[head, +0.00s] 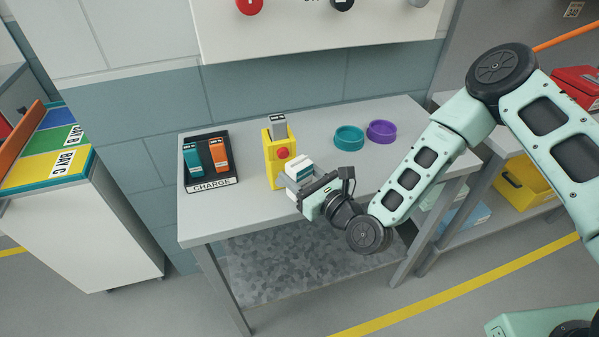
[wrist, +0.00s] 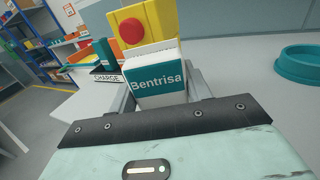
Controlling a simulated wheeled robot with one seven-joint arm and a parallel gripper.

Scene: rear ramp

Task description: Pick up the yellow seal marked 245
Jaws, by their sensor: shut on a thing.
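No yellow seal marked 245 can be made out in either view. My gripper (head: 301,183) is over the front of the grey table. It is shut on a white and teal box (head: 298,168) that reads "Bentrisa" in the wrist view (wrist: 158,86). The fingers stand on either side of the box. Just behind the box is a yellow block (head: 270,166) with a red button and a grey top piece; it also shows in the wrist view (wrist: 157,15). I cannot tell whether the box touches the block.
A black charge tray (head: 211,184) with a teal and an orange item stands at the table's left. A teal ring (head: 349,138) and a purple ring (head: 382,131) lie at the back right. Coloured bay panels (head: 45,155) top the white cabinet at left. The table's front left is clear.

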